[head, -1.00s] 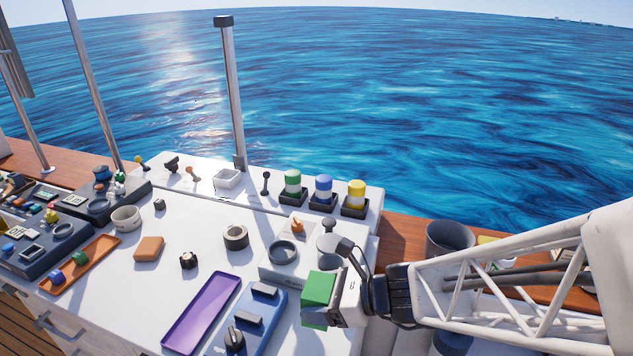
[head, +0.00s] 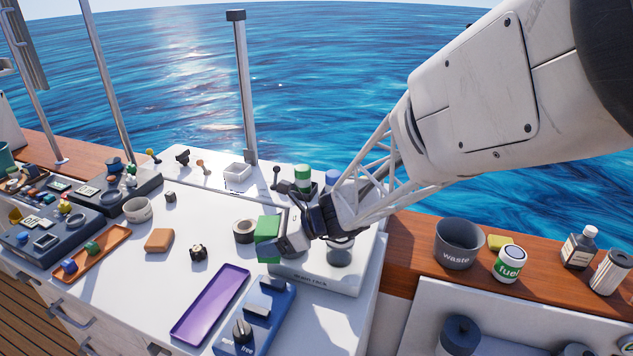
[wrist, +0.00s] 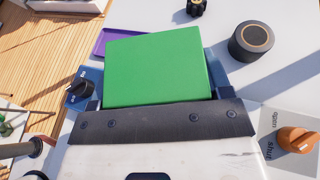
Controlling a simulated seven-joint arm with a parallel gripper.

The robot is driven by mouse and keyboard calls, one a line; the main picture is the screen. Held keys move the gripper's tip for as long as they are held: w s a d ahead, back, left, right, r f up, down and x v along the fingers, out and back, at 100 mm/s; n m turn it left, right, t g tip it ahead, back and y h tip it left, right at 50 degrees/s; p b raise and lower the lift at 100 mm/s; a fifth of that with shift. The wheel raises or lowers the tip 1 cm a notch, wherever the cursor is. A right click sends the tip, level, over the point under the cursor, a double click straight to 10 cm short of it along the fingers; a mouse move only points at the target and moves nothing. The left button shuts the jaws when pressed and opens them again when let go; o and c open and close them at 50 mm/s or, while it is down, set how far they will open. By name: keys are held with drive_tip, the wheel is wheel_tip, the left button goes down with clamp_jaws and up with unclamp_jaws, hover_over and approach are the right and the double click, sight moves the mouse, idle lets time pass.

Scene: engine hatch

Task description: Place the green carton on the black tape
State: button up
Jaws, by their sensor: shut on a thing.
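My gripper (head: 285,243) is shut on the green carton (head: 267,238) and holds it above the white worktop. In the wrist view the green carton (wrist: 157,68) fills the space between the jaws. The black tape (head: 244,231) is a dark roll lying flat on the worktop, just left of the carton in the head view and partly behind it. In the wrist view the tape (wrist: 252,41) lies beyond the jaws to the upper right, with its top bare. The carton appears apart from the tape.
A purple tray (head: 209,303) and a blue switch box (head: 255,318) lie in front. An orange block (head: 159,240) and a small black knob (head: 198,251) stand to the left. A white panel (head: 325,273) is beneath my arm.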

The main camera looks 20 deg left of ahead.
drive_tip(key=shift+w+a+f+n+g, duration=0.1)
drive_tip(key=shift+w+a+g, duration=0.1)
drive_tip(key=shift+a, duration=0.35)
drive_tip(key=shift+w+a+f+n+g, duration=0.1)
drive_tip(key=shift+w+a, duration=0.05)
drive_tip(key=shift+a, duration=0.4)
drive_tip(key=shift+w+a+f+n+g, duration=0.1)
drive_tip(key=shift+w+a, duration=0.1)
drive_tip(key=shift+a, duration=0.35)
drive_tip(key=shift+a, duration=0.1)
hover_over(245, 225)
drive_tip(key=shift+f, duration=0.7)
drive_tip(key=shift+f, duration=1.75)
drive_tip(key=shift+f, duration=0.15)
drive_tip(key=o, duration=1)
